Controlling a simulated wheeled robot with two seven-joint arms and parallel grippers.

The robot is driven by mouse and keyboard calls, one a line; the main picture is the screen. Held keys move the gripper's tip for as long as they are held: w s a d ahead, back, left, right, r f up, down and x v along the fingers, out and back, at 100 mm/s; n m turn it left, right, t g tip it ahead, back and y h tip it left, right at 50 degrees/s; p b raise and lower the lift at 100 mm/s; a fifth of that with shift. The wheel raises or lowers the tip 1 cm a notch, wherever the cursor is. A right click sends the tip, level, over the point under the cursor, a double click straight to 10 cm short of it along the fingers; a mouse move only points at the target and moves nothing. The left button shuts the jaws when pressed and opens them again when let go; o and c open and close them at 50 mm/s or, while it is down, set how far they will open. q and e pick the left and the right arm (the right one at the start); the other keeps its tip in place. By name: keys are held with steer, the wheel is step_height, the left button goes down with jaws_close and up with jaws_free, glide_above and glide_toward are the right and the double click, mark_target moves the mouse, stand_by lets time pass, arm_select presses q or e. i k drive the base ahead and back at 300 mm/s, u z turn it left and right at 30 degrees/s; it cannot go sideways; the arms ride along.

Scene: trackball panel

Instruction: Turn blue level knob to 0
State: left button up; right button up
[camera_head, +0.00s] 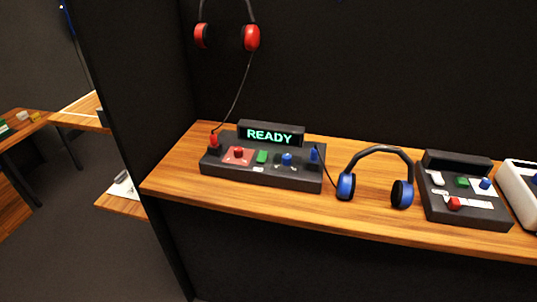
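A dark panel (225,174) with a lit screen (270,134) reading READY stands on the wooden shelf. A blue knob (287,159) sits on its top, right of a green button (262,157) and a red control (238,153) on a red plate. The marks by the blue knob are too small to read, so its setting cannot be told. A blue plug (314,153) stands at the panel's right end and a red plug (213,140) at its left end. Neither of my grippers is in view.
Blue headphones (403,193) stand right of the panel, wired to it. Red headphones (250,38) hang above. A second dark panel (470,216) with a blue knob (485,183) and a white device (516,186) are further right. The wooden shelf (265,206) has clear room along its front.

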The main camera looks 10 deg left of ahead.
mark_target(286, 159)
steer(key=k, duration=0.5)
steer(key=u, duration=0.95)
steer(key=i, duration=0.75)
steer(key=z, duration=0.95)
